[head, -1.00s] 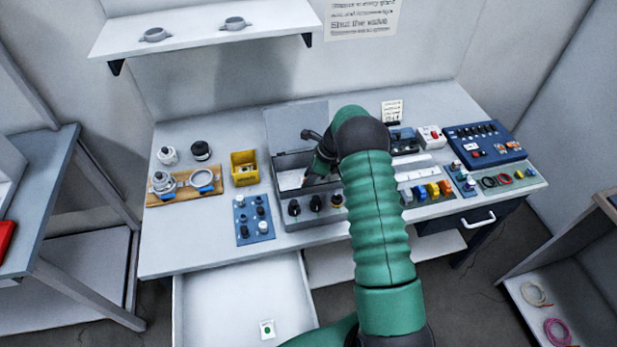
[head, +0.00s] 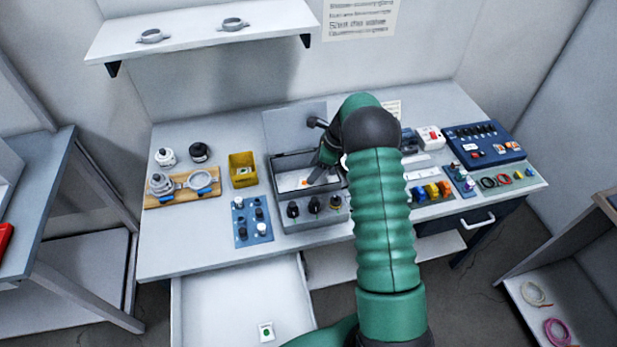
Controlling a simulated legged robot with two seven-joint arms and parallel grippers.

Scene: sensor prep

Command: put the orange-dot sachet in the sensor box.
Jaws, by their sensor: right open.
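The grey sensor box (head: 273,171) stands open on the bench, its lid (head: 294,125) raised at the back. A small white sachet with an orange mark (head: 304,183) lies inside on the pale floor of the box. My right gripper (head: 317,178) is open, with its tips low over the right part of the box, beside the sachet. The fingers are small and partly hidden by my green arm, so I cannot tell if they touch it. My left gripper is not in view.
A sachet with a green dot (head: 266,331) lies in the open drawer (head: 225,300). Left of the box are a yellow bin (head: 243,170), a blue plate with knobs (head: 252,222) and a wooden board (head: 160,200). A blue panel (head: 485,143) stands at the right.

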